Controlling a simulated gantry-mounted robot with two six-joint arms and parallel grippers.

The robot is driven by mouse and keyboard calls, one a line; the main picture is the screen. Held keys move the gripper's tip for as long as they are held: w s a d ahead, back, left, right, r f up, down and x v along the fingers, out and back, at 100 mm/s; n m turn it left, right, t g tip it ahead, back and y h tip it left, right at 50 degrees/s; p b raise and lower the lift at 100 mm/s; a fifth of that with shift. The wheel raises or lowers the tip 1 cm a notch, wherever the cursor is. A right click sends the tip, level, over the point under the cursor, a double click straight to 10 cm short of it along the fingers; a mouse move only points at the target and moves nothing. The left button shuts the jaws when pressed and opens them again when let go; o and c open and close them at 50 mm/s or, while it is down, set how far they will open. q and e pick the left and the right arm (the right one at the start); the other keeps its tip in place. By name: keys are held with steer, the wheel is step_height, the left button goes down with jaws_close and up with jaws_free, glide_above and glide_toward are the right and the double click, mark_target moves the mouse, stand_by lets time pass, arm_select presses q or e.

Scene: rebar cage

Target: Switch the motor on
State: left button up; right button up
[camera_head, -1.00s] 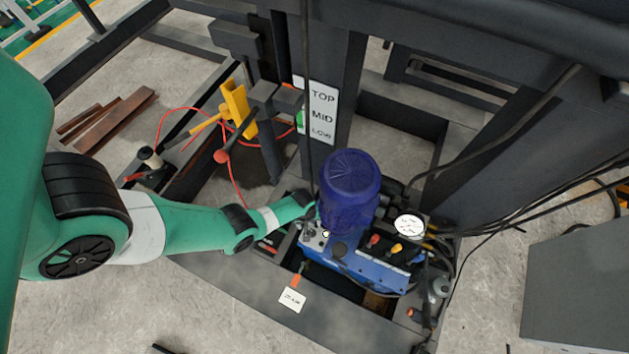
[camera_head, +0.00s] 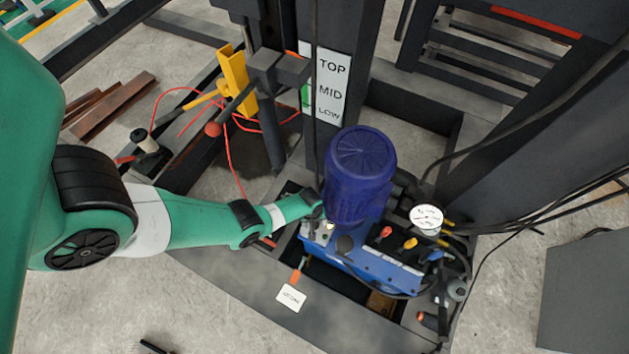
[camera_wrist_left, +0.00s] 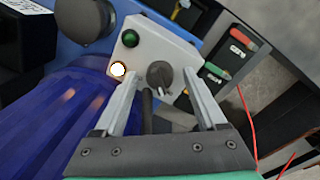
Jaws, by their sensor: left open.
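The motor is a blue-purple finned cylinder (camera_head: 360,175) standing on the blue power unit (camera_head: 375,262). In the left wrist view its side (camera_wrist_left: 60,115) fills the lower left. A light grey control box beside it carries a dark rotary knob (camera_wrist_left: 159,74), a green button (camera_wrist_left: 130,38) and a bright, lit-looking round lamp (camera_wrist_left: 118,69). My left gripper (camera_wrist_left: 168,72) is open, its two fingers pointing at the box on either side of the knob. Whether a finger touches the knob, I cannot tell. In the head view the gripper (camera_head: 318,206) is small beside the motor's base. My right gripper is out of view.
A pressure gauge (camera_head: 426,218) and red and yellow valve knobs (camera_head: 410,243) are right of the motor. A TOP/MID/LOW sign (camera_head: 331,88) is on the post behind. Black cables cross at right. A white tag (camera_head: 291,298) hangs in front.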

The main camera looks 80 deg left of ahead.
arm_select(q)
jaws_close()
steer(key=shift+m, duration=0.3)
steer(key=m, duration=0.3)
steer(key=shift+m, duration=0.3)
steer(key=m, duration=0.4)
steer(key=shift+a+m, duration=0.1)
steer(key=shift+m, duration=0.2)
steer(key=m, duration=0.4)
steer(key=shift+m+g+h, duration=0.3)
steer(key=shift+m, duration=2.2)
